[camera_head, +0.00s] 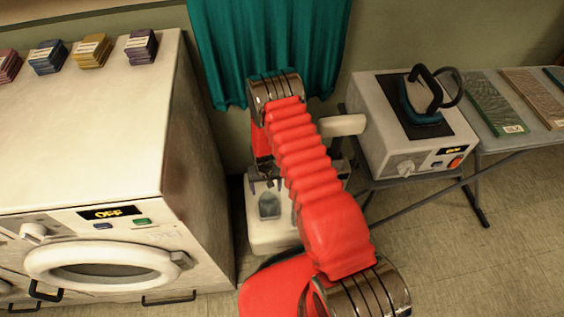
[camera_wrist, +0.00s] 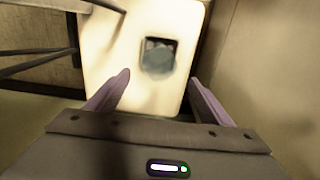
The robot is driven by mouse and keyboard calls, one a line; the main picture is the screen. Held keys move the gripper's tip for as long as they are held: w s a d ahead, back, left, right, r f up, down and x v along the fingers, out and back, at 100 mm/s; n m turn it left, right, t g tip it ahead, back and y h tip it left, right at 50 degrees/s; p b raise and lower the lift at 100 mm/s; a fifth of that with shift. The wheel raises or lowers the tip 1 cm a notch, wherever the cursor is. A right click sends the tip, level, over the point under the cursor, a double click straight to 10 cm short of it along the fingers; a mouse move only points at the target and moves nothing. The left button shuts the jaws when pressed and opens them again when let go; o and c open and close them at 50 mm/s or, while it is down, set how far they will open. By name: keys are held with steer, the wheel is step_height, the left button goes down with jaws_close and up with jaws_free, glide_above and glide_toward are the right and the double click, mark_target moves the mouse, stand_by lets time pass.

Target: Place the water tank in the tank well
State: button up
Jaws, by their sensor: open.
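A grey-blue, see-through block, which looks like the water tank (camera_wrist: 158,62), sits in a dark square opening, apparently the tank well (camera_wrist: 148,43), in the top of a white unit. The tank also shows in the head view (camera_head: 269,206), on the low white unit (camera_head: 270,237). I cannot tell how deep it sits. My gripper (camera_wrist: 159,78) is open, its two purple fingers apart on either side of the tank in the wrist view, with nothing visibly held. In the head view my gripper (camera_head: 266,184) is small and partly hidden by my red arm.
A white washing machine (camera_head: 100,265) stands at left, with folded cloth stacks (camera_head: 92,50) on top. A teal curtain (camera_head: 270,45) hangs behind. At right, an iron (camera_head: 425,100) rests on a white station (camera_head: 385,150), beside a grey board (camera_head: 545,135). Floor at lower right is clear.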

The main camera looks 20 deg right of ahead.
step_height(320, 180, up, 38)
steer(key=w+n+t, duration=0.1)
steer(key=t, duration=0.2)
steer(key=s+r, duration=0.5)
steer(key=r, duration=0.3)
steer(key=s+r, duration=0.5)
steer(key=r, duration=0.3)
steer(key=s+r+n+t, duration=0.1)
steer(key=s+r, duration=0.6)
steer(key=s, duration=1)
steer(key=shift+d+t, duration=0.15)
steer(key=shift+t, duration=0.65)
steer(key=shift+c, duration=0.3)
